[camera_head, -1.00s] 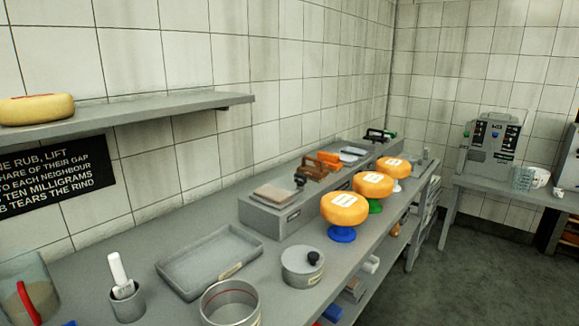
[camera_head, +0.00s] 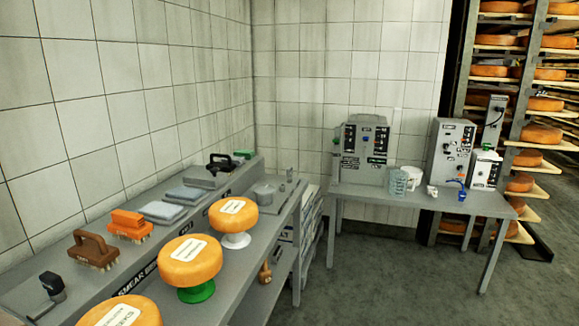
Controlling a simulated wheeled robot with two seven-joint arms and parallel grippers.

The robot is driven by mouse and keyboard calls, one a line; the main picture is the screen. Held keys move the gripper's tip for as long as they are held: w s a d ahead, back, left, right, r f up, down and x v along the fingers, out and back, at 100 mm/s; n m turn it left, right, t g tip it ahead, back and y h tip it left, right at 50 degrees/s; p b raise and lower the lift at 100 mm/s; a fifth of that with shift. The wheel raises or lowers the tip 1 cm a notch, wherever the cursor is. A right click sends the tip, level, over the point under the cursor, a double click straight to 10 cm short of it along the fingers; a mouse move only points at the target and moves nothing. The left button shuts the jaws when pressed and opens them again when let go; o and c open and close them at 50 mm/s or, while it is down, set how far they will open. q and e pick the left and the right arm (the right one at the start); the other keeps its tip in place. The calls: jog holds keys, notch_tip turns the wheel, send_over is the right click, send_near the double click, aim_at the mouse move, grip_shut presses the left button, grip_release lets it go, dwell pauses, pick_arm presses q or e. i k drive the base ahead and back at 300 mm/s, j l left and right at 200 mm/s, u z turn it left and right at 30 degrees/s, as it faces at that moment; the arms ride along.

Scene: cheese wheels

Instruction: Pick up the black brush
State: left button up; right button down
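A black brush (camera_head: 221,163) with a looped handle lies at the far end of the raised grey ledge (camera_head: 150,258) along the left wall. It is small in this view and its bristles cannot be made out. A brown brush (camera_head: 93,250) and an orange brush (camera_head: 130,224) stand nearer on the same ledge. Neither of my grippers is in view.
Orange cheese wheels (camera_head: 190,260) stand on coloured pedestals in front of the ledge. Grey pads (camera_head: 184,196) lie between the orange and black brushes. Open floor (camera_head: 385,270) lies right of the bench.

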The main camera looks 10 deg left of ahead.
aim_at(229, 168)
jog(key=i+l+z, duration=0.2)
jog(key=i, duration=1.35)
jog(key=k+j, duration=0.05)
jog(key=j, duration=0.05)
